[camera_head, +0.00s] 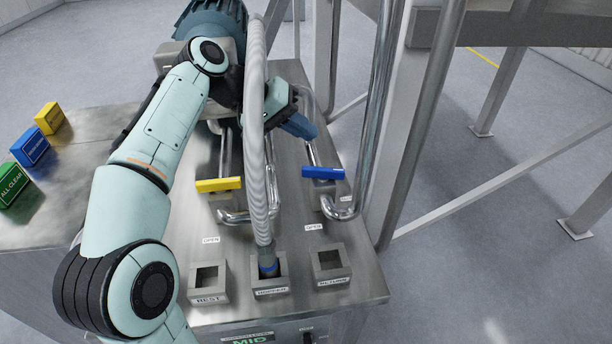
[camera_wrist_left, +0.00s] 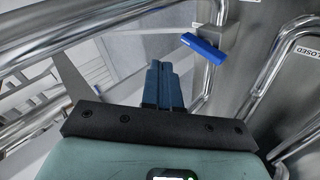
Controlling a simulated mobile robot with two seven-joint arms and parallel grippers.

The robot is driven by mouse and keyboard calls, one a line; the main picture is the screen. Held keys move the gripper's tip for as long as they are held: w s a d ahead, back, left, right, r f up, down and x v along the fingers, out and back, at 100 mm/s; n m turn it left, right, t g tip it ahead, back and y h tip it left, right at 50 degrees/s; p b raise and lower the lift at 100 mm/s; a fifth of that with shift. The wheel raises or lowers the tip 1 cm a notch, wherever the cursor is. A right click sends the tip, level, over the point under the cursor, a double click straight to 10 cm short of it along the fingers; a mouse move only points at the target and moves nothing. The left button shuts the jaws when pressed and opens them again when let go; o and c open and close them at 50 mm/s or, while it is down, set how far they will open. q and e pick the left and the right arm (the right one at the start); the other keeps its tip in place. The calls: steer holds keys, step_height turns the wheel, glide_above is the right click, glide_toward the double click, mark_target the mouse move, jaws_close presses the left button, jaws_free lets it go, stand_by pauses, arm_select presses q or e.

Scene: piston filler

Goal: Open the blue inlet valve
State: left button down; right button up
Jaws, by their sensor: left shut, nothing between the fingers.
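The blue inlet valve handle (camera_head: 324,173) lies crosswise on its pipe at the right of the steel bench. It also shows in the left wrist view as a blue bar (camera_wrist_left: 204,48), beyond the fingertips and to their right. My left gripper (camera_head: 304,132) is above and behind the blue handle in the head view, apart from it. In the left wrist view its blue fingers (camera_wrist_left: 163,84) are together with nothing between them. My right gripper does not show in either view.
A yellow valve handle (camera_head: 218,184) sits left of the blue one. A grey hose (camera_head: 256,150) rises from the middle socket (camera_head: 270,283), close to my left arm. A steel upright (camera_head: 398,140) stands right of the bench. Yellow, blue and green blocks (camera_head: 30,150) stand at the left.

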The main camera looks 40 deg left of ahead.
arm_select(q)
steer(key=s+f+m+y, duration=0.2)
steer(key=s+f+m, duration=0.15)
steer(key=m, duration=0.55)
steer(key=m+y, duration=0.3)
steer(key=m, duration=0.5)
glide_toward(323, 173)
steer(key=shift+g, duration=0.4)
steer(key=f, duration=0.2)
steer(key=w+f, duration=0.1)
steer(key=w+a+f, duration=0.1)
steer(key=f, duration=0.1)
steer(key=shift+f+p, duration=0.3)
steer(key=shift+p, duration=0.1)
steer(key=shift+w+a+f, duration=0.15)
steer(key=shift+w+a, duration=0.15)
steer(key=shift+w, duration=0.1)
steer(key=shift+s, duration=0.25)
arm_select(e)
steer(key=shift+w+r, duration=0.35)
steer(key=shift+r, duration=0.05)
